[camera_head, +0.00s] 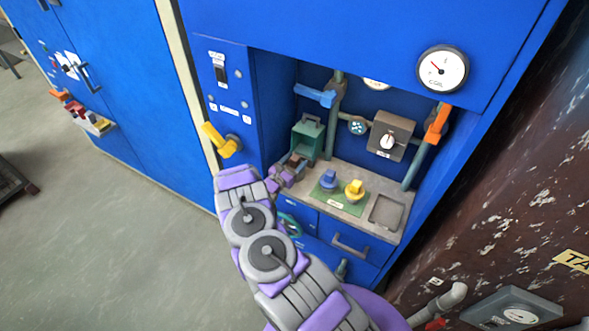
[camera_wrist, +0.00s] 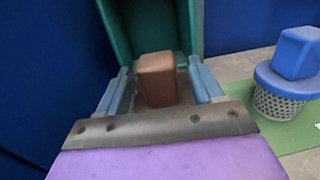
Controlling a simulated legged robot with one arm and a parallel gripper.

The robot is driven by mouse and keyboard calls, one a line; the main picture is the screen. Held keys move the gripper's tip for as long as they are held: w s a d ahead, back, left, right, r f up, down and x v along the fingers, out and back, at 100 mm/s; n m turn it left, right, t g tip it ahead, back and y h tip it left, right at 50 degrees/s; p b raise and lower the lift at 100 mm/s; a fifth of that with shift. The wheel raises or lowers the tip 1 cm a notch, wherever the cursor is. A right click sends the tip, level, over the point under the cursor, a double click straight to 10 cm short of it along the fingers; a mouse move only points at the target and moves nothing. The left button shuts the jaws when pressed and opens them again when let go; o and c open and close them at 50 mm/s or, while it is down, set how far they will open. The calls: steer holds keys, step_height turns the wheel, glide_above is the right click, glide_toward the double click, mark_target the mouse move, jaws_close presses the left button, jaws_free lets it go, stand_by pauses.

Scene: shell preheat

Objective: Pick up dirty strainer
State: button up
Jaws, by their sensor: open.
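The dirty strainer shows as a brown block-shaped top (camera_wrist: 157,68) in the wrist view, at the front of the green housing (camera_wrist: 195,25). Its lower part is hidden behind my gripper. In the head view a small brown part of it (camera_head: 297,160) shows beside the green housing (camera_head: 307,138). My gripper (camera_wrist: 160,84) is open, with one blue-grey finger on each side of the brown block. A gap seems to show on both sides; I cannot tell whether either finger touches. In the head view my gripper (camera_head: 287,174) is at the left end of the grey counter.
A blue-topped strainer (camera_head: 329,179) and a yellow-topped one (camera_head: 354,190) stand on a green mat (camera_head: 325,194) to the right. An empty recess (camera_head: 386,211) lies at the counter's right. Pipes (camera_head: 334,120) rise behind. A yellow handle (camera_head: 222,140) sticks out at left.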

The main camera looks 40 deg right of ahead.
steer(key=shift+x, duration=1.05)
steer(key=c, duration=1.1)
